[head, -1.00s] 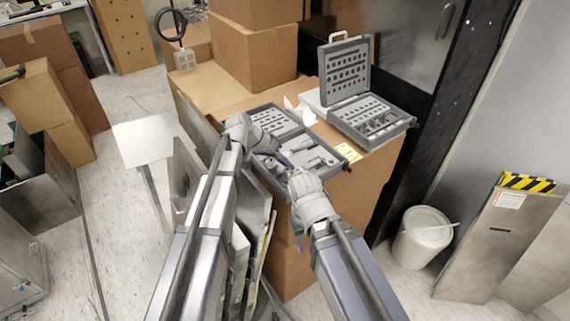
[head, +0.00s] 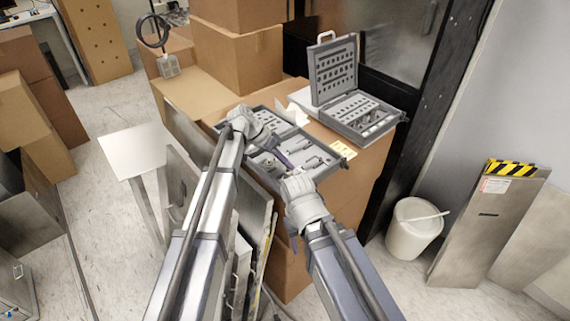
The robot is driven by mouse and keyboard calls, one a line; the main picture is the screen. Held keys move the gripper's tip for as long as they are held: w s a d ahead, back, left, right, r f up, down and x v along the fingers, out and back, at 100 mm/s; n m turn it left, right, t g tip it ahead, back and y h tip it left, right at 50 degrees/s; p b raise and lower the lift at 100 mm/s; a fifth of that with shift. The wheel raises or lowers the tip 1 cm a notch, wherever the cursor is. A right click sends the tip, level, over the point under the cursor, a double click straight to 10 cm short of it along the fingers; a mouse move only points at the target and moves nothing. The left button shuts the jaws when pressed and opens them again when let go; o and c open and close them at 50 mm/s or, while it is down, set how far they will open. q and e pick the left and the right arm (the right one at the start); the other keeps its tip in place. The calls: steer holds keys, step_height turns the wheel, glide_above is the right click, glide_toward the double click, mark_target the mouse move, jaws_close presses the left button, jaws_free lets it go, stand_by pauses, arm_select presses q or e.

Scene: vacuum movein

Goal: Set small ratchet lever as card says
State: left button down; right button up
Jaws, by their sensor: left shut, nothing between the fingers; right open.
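An open grey tool case (head: 322,152) lies on a cardboard box, with several metal tools in its foam tray. The small ratchet is probably among these tools, but I cannot make out its lever. A small yellow card (head: 343,149) lies at the case's right side, and a folded white card (head: 297,113) stands behind it; their text is too small to read. My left gripper (head: 274,146) is shut and empty over the left part of the case. My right gripper (head: 291,173) is open at the case's front edge, its fingers partly hidden by its wrist.
A second open grey case (head: 362,113) stands behind on the right, lid upright. Stacked cardboard boxes (head: 235,55) rise at the back left. A white bucket (head: 413,232) stands on the floor to the right. Panels lean against the box's left side.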

arm_select(q)
steer(key=shift+w+d, duration=0.1)
steer(key=shift+d, duration=0.35)
steer(key=shift+w+d, duration=0.1)
stand_by(1.5)
steer(key=shift+s+a, duration=0.5)
steer(key=shift+s, duration=0.2)
steer(key=p+v, duration=0.6)
steer(key=v, duration=0.1)
steer(key=shift+a+r, duration=0.25)
steer(key=shift+r, duration=0.05)
steer(key=shift+w, duration=0.15)
